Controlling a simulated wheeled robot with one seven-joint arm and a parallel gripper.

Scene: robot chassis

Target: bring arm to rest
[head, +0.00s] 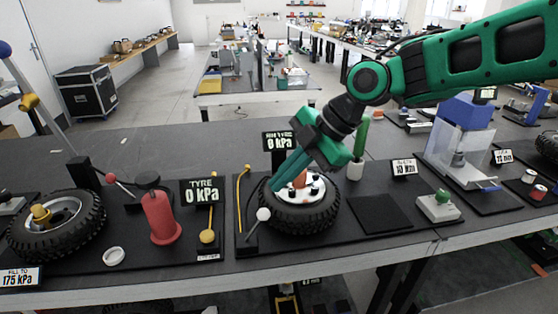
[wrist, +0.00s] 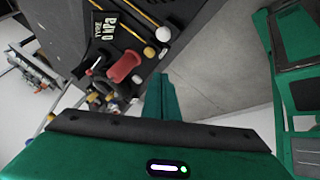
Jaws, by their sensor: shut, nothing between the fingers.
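My arm reaches in from the upper right of the head view, green with black joints. My gripper (head: 276,186) points down and to the left, in front of the upper left of a black tyre (head: 318,219) with a white hub. Its green fingers are together with nothing held. Whether they touch the tyre or hub cannot be told. In the wrist view the closed fingers (wrist: 161,80) show at the middle, with the bench and grey floor beyond. An orange cone-like part on the hub is partly hidden by the gripper.
On the bench, left of the gripper, stand a red cylinder (head: 160,217), a "TYRE 0 kPa" sign (head: 203,191) and another wheel (head: 55,224). A white-knobbed lever (head: 263,214) is close below the fingers.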

